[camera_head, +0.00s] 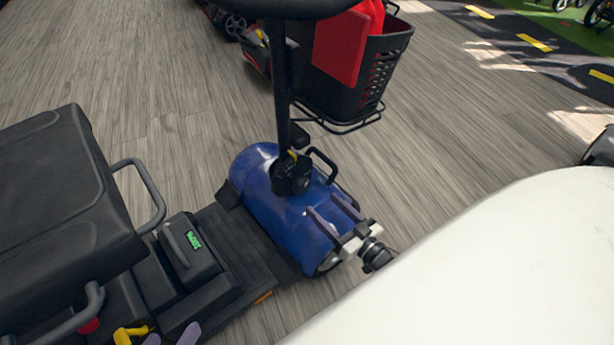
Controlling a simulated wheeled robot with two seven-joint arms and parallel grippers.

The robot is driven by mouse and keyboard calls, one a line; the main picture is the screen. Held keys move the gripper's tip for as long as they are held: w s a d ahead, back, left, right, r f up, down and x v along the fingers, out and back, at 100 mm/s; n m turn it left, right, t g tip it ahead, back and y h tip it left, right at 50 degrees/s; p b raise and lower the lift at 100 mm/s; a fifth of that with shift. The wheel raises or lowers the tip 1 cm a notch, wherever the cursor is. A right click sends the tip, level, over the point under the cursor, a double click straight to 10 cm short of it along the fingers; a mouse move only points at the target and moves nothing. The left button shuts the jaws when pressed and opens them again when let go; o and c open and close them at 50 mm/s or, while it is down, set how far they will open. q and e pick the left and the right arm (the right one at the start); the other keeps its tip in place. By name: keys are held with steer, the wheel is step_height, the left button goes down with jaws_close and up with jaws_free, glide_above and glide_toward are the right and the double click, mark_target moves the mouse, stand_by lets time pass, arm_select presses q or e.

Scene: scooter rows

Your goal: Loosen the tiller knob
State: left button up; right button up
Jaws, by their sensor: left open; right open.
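The scooter's black tiller post (282,95) rises from its blue front cover (285,215). A dark clamp with what looks like the tiller knob (305,180) sits at the foot of the post. The knob's exact outline is hard to tell against the black parts. My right gripper (323,204) is open and empty over the blue cover, its two dark fingers pointing toward the tiller foot, a little below and right of the clamp. My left gripper (170,337) shows only as two fingertips, apart, at the bottom edge near the rear of the scooter.
The black seat (60,200) with armrests fills the left. A battery box (188,250) with a green label stands by the footboard. A yellow lever (130,335) shows beside my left gripper. A black basket (355,75) holding something red hangs beyond the tiller.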

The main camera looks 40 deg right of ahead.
mark_target(304, 187)
steer(key=w, duration=0.2)
steer(key=w+b, duration=0.1)
steer(key=w, duration=0.2)
steer(key=w+b, duration=0.1)
steer(key=w, duration=0.1)
steer(key=shift+w+a+f, duration=0.15)
steer(key=shift+w+a, duration=0.05)
steer(key=shift+a, duration=0.1)
arm_select(q)
steer(key=shift+w+d+r+t+h+b, duration=0.1)
steer(key=shift+d+r+t+h, duration=0.15)
steer(key=shift+r, duration=0.3)
steer(key=shift+d+r+t+h+b, duration=0.15)
steer(key=shift+d+r+h, duration=0.15)
steer(key=shift+r, duration=0.2)
steer(key=shift+w+d+r+t+h+b, duration=0.1)
steer(key=shift+d+r+t+h, duration=0.15)
steer(key=shift+r, duration=0.3)
arm_select(e)
steer(key=shift+w, duration=0.6)
steer(key=c, duration=1)
steer(key=shift+c, duration=0.2)
